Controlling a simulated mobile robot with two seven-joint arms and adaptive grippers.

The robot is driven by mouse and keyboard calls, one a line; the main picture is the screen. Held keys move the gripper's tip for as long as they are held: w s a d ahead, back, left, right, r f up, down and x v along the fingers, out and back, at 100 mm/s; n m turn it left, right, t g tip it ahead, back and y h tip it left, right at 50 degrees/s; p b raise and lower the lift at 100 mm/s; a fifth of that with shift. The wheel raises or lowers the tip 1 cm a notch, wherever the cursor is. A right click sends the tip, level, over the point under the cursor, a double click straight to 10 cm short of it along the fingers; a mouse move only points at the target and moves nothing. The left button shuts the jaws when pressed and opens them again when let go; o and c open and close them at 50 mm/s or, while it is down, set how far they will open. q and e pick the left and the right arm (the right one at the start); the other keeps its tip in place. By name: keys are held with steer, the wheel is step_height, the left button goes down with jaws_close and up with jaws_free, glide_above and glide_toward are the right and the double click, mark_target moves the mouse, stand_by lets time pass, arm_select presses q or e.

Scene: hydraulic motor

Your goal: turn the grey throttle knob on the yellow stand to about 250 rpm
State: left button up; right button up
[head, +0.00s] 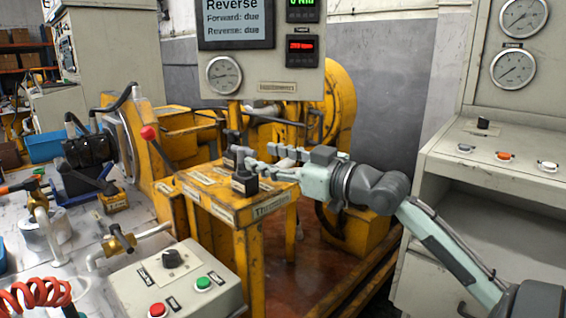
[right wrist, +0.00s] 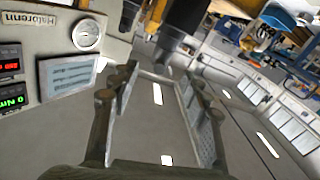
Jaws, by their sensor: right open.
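The yellow stand (head: 247,213) is in the middle of the head view, with a label on its front edge. A dark grey knob (head: 244,185) stands upright on its top, near the front corner. My right gripper (head: 250,160) reaches in from the right, just above and behind this knob, with its fingers pointing left. In the right wrist view its fingers (right wrist: 158,85) are open with nothing between them. A dark cylinder (right wrist: 186,35), perhaps the knob, shows just beyond the fingertips, apart from them. My left gripper is not in view.
A panel (head: 262,87) above the stand carries a red readout (head: 302,51), too blurred to read, and a gauge (head: 224,75). A red-tipped lever (head: 149,133) rises left of the gripper. A control box (head: 176,283) is in front; a grey console (head: 490,165) stands right.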

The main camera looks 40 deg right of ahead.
steer(key=shift+s+d, duration=0.2)
steer(key=shift+s, duration=0.75)
steer(key=shift+s+d, duration=0.15)
steer(key=shift+s, duration=0.8)
steer(key=s+d+f+m+g+h, duration=0.15)
steer(key=f+g, duration=0.25)
steer(key=f, duration=1.4)
steer(key=d+f+m+g+h, duration=0.3)
steer(key=f, duration=1.5)
steer(key=s+a+f+g, duration=0.2)
steer(key=s+a+f, duration=0.3)
steer(key=f, duration=0.4)
steer(key=s+a+f+n+g, duration=0.1)
steer(key=s+a+f+g, duration=0.2)
steer(key=f, duration=0.7)
steer(key=s+a+f+n+g, duration=0.1)
steer(key=s+a+f+g, duration=0.2)
steer(key=s+a+f, duration=0.5)
steer(key=shift+s+f, duration=0.85)
